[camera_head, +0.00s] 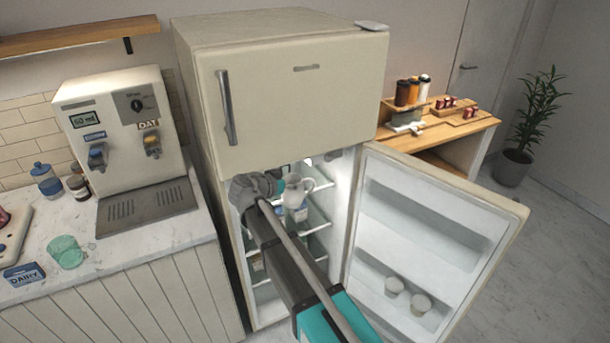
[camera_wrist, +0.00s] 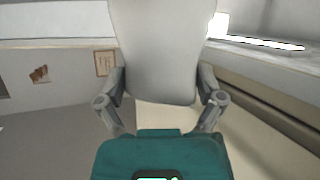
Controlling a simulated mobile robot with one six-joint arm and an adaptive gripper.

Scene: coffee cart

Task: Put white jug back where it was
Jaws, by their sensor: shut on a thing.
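The white jug (camera_head: 298,193) is inside the open fridge compartment in the head view, at the end of my arm. In the wrist view the jug (camera_wrist: 162,55) fills the upper middle, pale and smooth, between the two fingers. My gripper (camera_wrist: 162,100) is shut on the jug, with one finger on each side of its body. The head view shows the gripper only in part behind my arm. The jug's base and what it may rest on are hidden.
The fridge (camera_head: 290,95) has its lower door (camera_head: 430,245) swung open to the right, with two pale cups (camera_head: 394,286) in its door shelf. Glass shelves (camera_head: 318,228) lie inside around my arm. A counter with a dispenser (camera_head: 125,130) stands left.

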